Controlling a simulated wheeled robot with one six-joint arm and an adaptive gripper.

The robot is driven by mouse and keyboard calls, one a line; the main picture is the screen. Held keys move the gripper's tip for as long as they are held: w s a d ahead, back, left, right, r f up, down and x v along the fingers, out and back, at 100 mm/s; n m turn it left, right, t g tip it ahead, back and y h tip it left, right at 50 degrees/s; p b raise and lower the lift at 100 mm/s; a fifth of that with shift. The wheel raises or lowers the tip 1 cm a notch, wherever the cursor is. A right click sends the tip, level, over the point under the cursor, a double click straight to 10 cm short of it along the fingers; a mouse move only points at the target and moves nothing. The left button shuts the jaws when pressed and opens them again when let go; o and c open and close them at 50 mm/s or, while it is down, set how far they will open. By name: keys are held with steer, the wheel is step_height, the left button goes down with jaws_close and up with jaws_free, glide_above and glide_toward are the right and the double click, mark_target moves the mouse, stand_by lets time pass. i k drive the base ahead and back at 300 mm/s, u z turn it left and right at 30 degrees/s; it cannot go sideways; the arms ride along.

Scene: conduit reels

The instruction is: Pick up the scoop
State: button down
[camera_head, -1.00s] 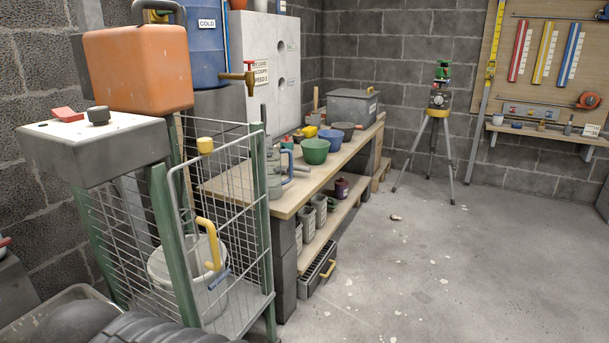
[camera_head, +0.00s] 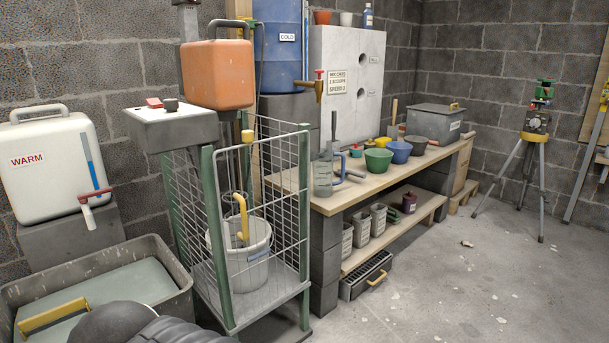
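I cannot pick out a scoop with certainty. On the wooden workbench (camera_head: 412,169), a clear jug (camera_head: 323,178) stands at the near end. A green bowl (camera_head: 378,161), a blue bowl (camera_head: 399,153) and a dark bowl (camera_head: 416,145) stand farther along. A dark rounded part of my arm shows at the bottom left. My gripper is not in view.
A wire cage (camera_head: 291,215) with green posts holds a white bucket (camera_head: 247,267) left of the bench. A grey trough (camera_head: 165,262) and a white WARM tank (camera_head: 58,165) stand at the left. A tripod (camera_head: 541,185) stands at the back right. The floor (camera_head: 470,290) at right is mostly clear.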

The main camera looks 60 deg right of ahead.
mark_target(348, 171)
steer(key=u, duration=0.5)
steer(key=i, duration=0.95)
steer(key=z, duration=3.3)
steer(key=i, duration=0.5)
steer(key=z, duration=1.55)
steer(key=i, duration=1.55)
steer(key=u, duration=1.65)
